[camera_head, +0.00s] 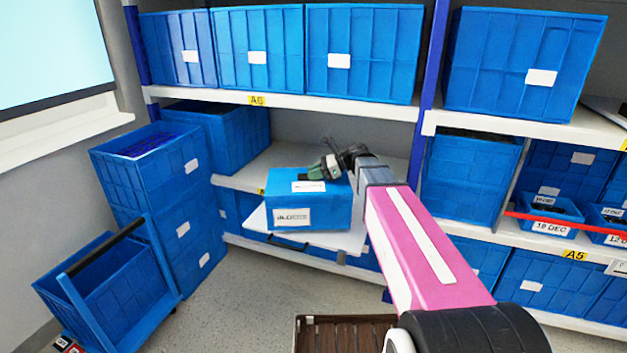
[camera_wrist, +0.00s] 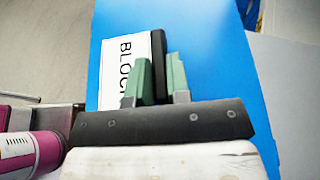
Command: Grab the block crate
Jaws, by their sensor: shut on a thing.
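The block crate (camera_head: 312,211) is a small blue box with a white front label, standing on a light board at the middle shelf in the head view. Its top carries another white label and a dark handle. In the wrist view, the blue top of the crate (camera_wrist: 210,55) fills the middle, with a label reading "BLOC" and a dark upright handle bar (camera_wrist: 158,62). My gripper (camera_head: 320,171) is over the crate's top. Its green fingers (camera_wrist: 160,75) stand on both sides of the handle bar and are shut on it. The fingertips' exact contact is partly hidden.
The light board (camera_head: 345,240) juts out from the shelf under the crate. A blue shelf post (camera_head: 424,110) stands to the right. Large blue crates (camera_head: 362,55) fill the shelf above. Stacked blue crates (camera_head: 150,185) stand at left. A brown slatted pallet (camera_head: 340,335) lies on the floor in front.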

